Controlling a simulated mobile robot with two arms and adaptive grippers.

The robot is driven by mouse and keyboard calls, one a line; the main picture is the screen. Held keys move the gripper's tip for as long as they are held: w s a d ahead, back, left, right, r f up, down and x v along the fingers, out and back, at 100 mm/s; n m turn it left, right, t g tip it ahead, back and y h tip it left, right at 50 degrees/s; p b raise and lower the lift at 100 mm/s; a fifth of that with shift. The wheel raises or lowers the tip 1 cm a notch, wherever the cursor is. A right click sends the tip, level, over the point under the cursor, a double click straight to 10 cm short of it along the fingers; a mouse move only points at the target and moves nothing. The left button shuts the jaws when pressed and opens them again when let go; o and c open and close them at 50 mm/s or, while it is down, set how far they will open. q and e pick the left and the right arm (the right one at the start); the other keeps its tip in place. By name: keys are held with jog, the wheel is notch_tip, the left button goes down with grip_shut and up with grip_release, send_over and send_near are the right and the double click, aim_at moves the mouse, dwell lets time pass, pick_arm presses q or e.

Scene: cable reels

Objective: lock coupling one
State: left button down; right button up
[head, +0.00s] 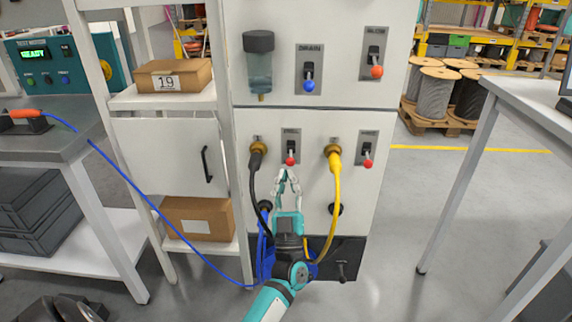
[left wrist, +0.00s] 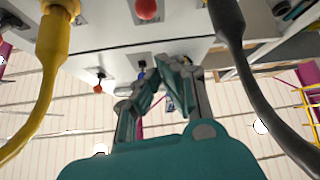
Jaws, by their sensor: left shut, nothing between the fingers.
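The left coupling is a brass socket (head: 257,145) with a black cable plug (head: 257,160) in it. Beside it is a lever with a red knob (head: 290,162), hanging down; a red knob also shows at the top of the left wrist view (left wrist: 146,8). The right coupling has a yellow plug (head: 335,158) and its own red-knobbed lever (head: 367,163). My left gripper (head: 286,173) is shut and empty, its tips just below the left red knob; I cannot tell whether they touch it. The black cable (left wrist: 232,25) and yellow cable (left wrist: 52,50) flank it in the left wrist view.
Above are a lever with a blue knob (head: 309,86), one with an orange knob (head: 376,71) and a clear canister (head: 259,70). A shelf with cardboard boxes (head: 175,77) stands left. A table (head: 525,95) stands right, with free floor between.

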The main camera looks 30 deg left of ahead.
pick_arm(q)
jog(key=v, duration=0.3)
jog(key=shift+s+f, duration=0.1)
jog(key=shift+f, duration=0.25)
pick_arm(e)
jog(key=shift+f, duration=0.4)
